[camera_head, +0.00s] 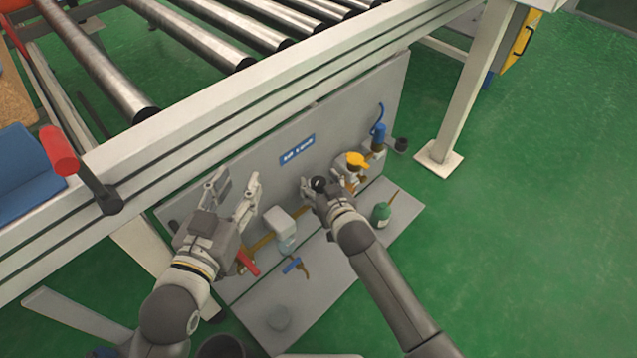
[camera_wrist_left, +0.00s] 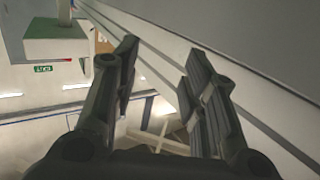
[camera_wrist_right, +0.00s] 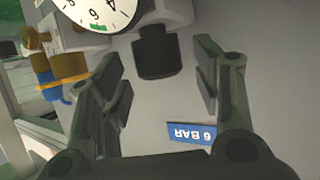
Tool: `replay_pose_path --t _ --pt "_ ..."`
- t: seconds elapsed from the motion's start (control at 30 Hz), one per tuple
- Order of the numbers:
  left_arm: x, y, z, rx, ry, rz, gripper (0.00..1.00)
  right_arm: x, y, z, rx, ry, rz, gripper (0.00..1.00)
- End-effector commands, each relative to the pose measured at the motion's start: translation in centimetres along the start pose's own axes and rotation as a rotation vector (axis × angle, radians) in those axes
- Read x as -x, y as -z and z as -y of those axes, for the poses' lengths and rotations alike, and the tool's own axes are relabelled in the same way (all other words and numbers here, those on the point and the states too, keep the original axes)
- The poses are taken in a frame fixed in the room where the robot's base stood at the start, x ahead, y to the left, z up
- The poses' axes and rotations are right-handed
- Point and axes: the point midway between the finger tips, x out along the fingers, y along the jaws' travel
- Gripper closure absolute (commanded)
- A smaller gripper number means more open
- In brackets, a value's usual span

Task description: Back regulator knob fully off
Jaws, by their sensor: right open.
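The black regulator knob (camera_wrist_right: 157,56) sits below a white dial gauge (camera_wrist_right: 95,12) in the right wrist view. In the head view the knob (camera_head: 319,184) shows as a dark round end at my right gripper (camera_head: 320,191). My right gripper is open, with one finger on each side of the knob and visible gaps between. How far the fingertips reach along the knob is hard to tell. My left gripper (camera_head: 236,184) is open and empty in front of the grey panel (camera_head: 340,115), left of the knob. Its fingers also stand apart in the left wrist view (camera_wrist_left: 160,75).
The panel carries a blue 6 BAR label (camera_head: 297,150), a yellow part (camera_head: 357,160), a white filter unit (camera_head: 281,226), a red handle (camera_head: 248,262) and a blue handle (camera_head: 292,265). A green bottle (camera_head: 381,214) stands on the lower plate. The roller conveyor frame (camera_head: 240,105) runs above.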

Motion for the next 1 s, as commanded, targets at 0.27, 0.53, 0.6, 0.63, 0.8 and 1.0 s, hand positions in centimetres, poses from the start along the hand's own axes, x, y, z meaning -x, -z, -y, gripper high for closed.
replay_pose_path --t 0.27,0.53,0.6,0.63,0.8,1.0 --pt "-0.1 2.9 -0.4 0.003 -0.009 -0.159 0.6 -1.6 0.0 0.0 0.0 0.001 -0.001 0.42" --pt "-0.1 3.7 -0.5 0.004 -0.011 -0.202 0.6 -2.0 0.1 0.1 0.0 0.001 -0.001 0.42" --pt "-0.1 3.8 -0.5 0.004 -0.011 -0.202 0.6 -2.0 0.1 0.0 0.0 0.001 -0.001 0.42" --pt "-0.1 3.8 -0.5 0.004 -0.011 -0.202 0.6 -1.9 0.1 0.0 0.0 0.001 -0.001 0.42" --pt "-0.1 3.7 -0.5 0.004 -0.011 -0.201 0.6 -1.9 0.1 0.0 0.0 0.0 -0.001 0.53" --pt "-0.1 3.7 -0.5 0.003 -0.011 -0.201 0.6 -1.9 0.1 0.0 0.0 0.0 -0.001 0.79"
